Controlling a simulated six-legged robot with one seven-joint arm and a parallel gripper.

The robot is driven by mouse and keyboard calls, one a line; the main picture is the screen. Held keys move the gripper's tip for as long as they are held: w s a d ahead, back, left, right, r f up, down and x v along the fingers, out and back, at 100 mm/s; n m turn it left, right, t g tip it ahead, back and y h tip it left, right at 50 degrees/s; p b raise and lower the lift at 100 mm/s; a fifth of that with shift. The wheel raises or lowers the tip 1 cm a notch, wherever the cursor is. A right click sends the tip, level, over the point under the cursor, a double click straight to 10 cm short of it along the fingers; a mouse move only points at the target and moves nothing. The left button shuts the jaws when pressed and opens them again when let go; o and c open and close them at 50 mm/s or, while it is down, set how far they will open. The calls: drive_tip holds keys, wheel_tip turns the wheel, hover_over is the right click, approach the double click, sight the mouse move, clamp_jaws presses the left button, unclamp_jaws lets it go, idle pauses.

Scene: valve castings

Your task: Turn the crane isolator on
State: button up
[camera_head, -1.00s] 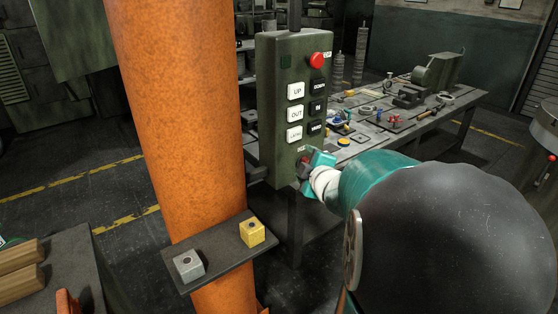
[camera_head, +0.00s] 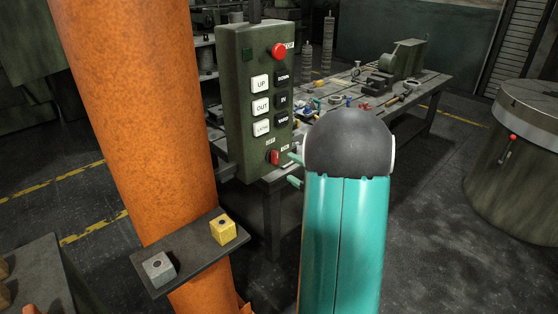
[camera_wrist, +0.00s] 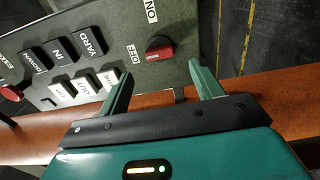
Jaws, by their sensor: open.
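The crane isolator is a red rotary knob (camera_head: 274,157) on a dark round base, low on the green control box. In the wrist view the knob (camera_wrist: 160,48) sits beside the OFF label (camera_wrist: 132,54), with the ON label (camera_wrist: 150,11) farther up. Its red bar lies roughly sideways there, its left end toward OFF. My gripper (camera_wrist: 160,69) is open and empty. Its two teal fingers point at the box, with the knob beyond the gap between their tips. In the head view the fingertips (camera_head: 294,170) show just right of the knob; my arm hides the rest.
The control box (camera_head: 236,110) carries a red button (camera_head: 279,51) and several white and black push buttons above the knob. An orange column (camera_head: 140,120) stands left, with a small shelf (camera_head: 195,258) bearing two blocks. A cluttered workbench (camera_head: 425,92) is behind.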

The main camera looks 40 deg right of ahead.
sight(277, 159)
drive_tip(key=w, duration=0.7)
drive_tip(key=shift+w+a, duration=0.1)
drive_tip(key=c, duration=1)
